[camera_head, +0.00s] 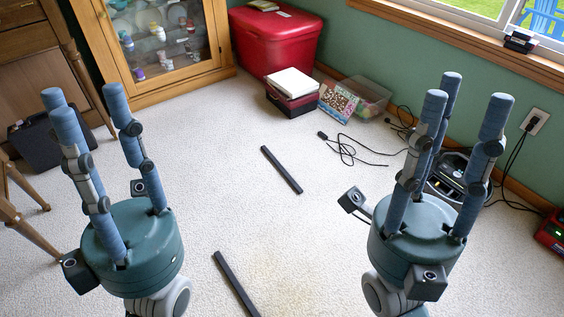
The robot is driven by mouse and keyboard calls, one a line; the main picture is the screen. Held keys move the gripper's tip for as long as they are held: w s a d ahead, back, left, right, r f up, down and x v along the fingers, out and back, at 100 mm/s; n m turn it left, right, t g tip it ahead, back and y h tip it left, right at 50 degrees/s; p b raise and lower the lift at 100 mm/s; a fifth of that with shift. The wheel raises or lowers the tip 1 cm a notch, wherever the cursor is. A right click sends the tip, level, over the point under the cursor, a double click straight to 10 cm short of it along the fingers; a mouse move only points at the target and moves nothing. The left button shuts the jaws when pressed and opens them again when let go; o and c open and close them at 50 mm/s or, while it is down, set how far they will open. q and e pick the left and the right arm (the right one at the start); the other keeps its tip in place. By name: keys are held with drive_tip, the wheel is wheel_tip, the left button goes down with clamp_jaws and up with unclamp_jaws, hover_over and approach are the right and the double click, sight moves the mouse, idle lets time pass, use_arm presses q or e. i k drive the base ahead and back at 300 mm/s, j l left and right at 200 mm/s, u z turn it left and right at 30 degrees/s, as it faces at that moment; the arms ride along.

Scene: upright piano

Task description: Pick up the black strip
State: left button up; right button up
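Two black strips lie on the light carpet between my grippers. The farther black strip (281,170) lies near the middle of the view, slanting down to the right. The nearer black strip (235,283) lies at the bottom, and its near end is cut off by the frame edge. My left gripper (95,105) is raised at the left with its fingers spread, open and empty. My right gripper (452,108) is raised at the right, its fingers also spread and empty. Neither gripper touches a strip.
A red bin (276,42), a white-topped red box (292,92) and a clear tub (366,97) stand at the back. A black cable (347,150) lies right of the farther strip. A wooden cabinet (165,45) and chair (28,195) stand left.

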sight(269, 153)
drive_tip(key=i+l+z, duration=0.1)
drive_tip(key=z, duration=0.4)
drive_tip(key=i+l+z, duration=0.15)
drive_tip(key=z, duration=0.3)
drive_tip(key=i+j+z, duration=0.25)
drive_tip(key=j+z, duration=0.25)
drive_tip(key=i+j+z, duration=0.1)
drive_tip(key=j+z, duration=0.15)
drive_tip(key=j, duration=0.2)
drive_tip(key=j+z, duration=0.25)
drive_tip(key=j, duration=0.3)
drive_tip(key=j+z, duration=0.2)
drive_tip(key=j, duration=0.4)
drive_tip(key=j+z, duration=0.25)
drive_tip(key=j, duration=0.3)
drive_tip(key=k+j+z, duration=0.25)
drive_tip(key=j, duration=0.25)
drive_tip(key=j+z, duration=0.25)
drive_tip(key=j, duration=0.3)
drive_tip(key=k+j+z, duration=0.2)
drive_tip(key=j, duration=0.3)
drive_tip(key=k+j+z, duration=0.25)
drive_tip(key=j, duration=0.2)
drive_tip(key=k+j+z, duration=0.25)
drive_tip(key=k+j, duration=0.05)
drive_tip(key=j, duration=0.1)
